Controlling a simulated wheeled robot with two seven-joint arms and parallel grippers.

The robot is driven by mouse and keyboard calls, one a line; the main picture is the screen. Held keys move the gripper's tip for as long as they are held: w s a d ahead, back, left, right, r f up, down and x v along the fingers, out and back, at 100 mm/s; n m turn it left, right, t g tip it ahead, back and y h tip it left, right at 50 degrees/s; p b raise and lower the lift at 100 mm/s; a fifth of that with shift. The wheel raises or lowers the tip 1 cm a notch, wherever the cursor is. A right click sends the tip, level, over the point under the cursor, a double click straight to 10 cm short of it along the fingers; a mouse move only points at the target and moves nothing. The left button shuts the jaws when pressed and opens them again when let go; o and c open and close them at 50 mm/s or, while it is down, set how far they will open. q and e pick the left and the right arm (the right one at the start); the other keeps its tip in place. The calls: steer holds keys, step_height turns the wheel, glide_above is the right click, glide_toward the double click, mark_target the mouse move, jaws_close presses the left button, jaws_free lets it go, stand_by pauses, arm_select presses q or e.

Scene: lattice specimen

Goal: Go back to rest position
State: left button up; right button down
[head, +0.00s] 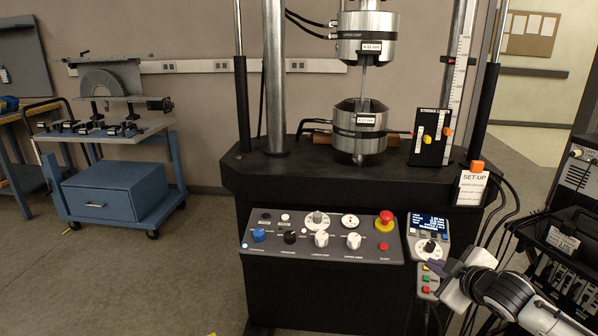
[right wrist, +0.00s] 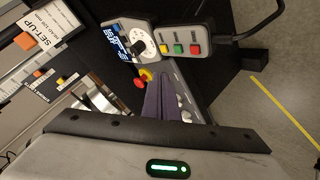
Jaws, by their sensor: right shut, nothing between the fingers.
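My right gripper (head: 438,267) shows at the lower right of the head view, its arm coming in from the right edge. It is shut and empty, in front of the small pendant with coloured buttons (head: 427,281) and just below the display unit (head: 430,235). In the right wrist view, the closed purple-grey fingers (right wrist: 162,98) point toward the control panel, and the button pendant (right wrist: 187,42) shows above them. I cannot tell whether the fingertips touch anything. My left gripper is not in view.
The testing machine's dark base (head: 340,180) fills the middle, with a sloping control panel (head: 320,236) and a red stop button (head: 386,217). A black equipment cart (head: 565,240) stands close on the right. A blue cart (head: 115,190) stands at left. The floor between is clear.

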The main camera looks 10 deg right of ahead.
steer(key=s+a+f+m+g+y, duration=0.2)
steer(key=s+a+f+y, duration=0.1)
steer(key=s+a+f, duration=1.4)
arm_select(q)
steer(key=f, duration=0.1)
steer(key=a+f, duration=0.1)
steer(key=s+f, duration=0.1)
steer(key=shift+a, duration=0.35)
arm_select(e)
steer(key=s+a+f+m, duration=0.2)
steer(key=s+f, duration=0.1)
steer(key=s, duration=0.5)
steer(key=s+a+f+m+g, duration=0.1)
steer(key=s+a+f+m, duration=0.1)
steer(key=s, duration=0.7)
steer(key=shift+a+f+m, duration=0.4)
steer(key=shift+a+f, duration=0.35)
steer(key=shift+f, duration=0.2)
